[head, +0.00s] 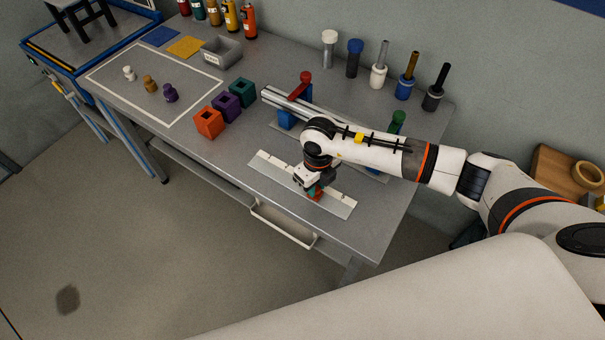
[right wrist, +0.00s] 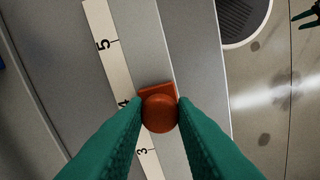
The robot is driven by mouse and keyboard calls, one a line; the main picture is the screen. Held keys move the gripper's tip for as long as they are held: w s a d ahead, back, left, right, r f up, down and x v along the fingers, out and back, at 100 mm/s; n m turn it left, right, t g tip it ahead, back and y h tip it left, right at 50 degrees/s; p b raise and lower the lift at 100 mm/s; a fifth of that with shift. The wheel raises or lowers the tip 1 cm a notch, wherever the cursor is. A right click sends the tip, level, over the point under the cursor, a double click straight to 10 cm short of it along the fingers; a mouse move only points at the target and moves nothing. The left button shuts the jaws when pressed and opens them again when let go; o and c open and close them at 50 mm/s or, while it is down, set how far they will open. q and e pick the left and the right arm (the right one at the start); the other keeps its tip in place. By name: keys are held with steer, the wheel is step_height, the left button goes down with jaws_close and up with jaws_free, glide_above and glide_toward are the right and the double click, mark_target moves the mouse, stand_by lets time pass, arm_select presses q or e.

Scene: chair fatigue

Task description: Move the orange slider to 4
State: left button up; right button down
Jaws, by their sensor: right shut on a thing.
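The orange slider (right wrist: 157,89) has a round knob and sits on a pale rail (head: 262,170) with a numbered white scale strip (right wrist: 98,22). My right gripper (head: 315,191) points down at the rail near the table's front edge. In the right wrist view its green fingers (right wrist: 160,112) are shut on the slider's knob. The slider is beside the 4, which is partly hidden by a finger. The 5 shows above and the 3 below. In the head view the slider (head: 318,196) is mostly hidden by the gripper. My left gripper does not show in the head view.
Behind my right arm stands a metal rail fixture (head: 283,101) with a red-handled clamp (head: 303,84). Orange (head: 209,122), purple and teal blocks stand left of it. Several handled tools stand along the back. A drawer handle (head: 283,228) juts out below the table's front edge.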

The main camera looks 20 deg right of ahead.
mark_target(318, 189)
steer(key=shift+s+d, duration=0.25)
steer(key=shift+s, duration=0.05)
steer(key=shift+w, duration=0.1)
steer(key=shift+a, duration=0.1)
steer(key=c, duration=1.2)
jaws_free()
step_height(318, 189, up, 12)
steer(key=shift+r+b, duration=0.1)
steer(key=shift+b, duration=0.9)
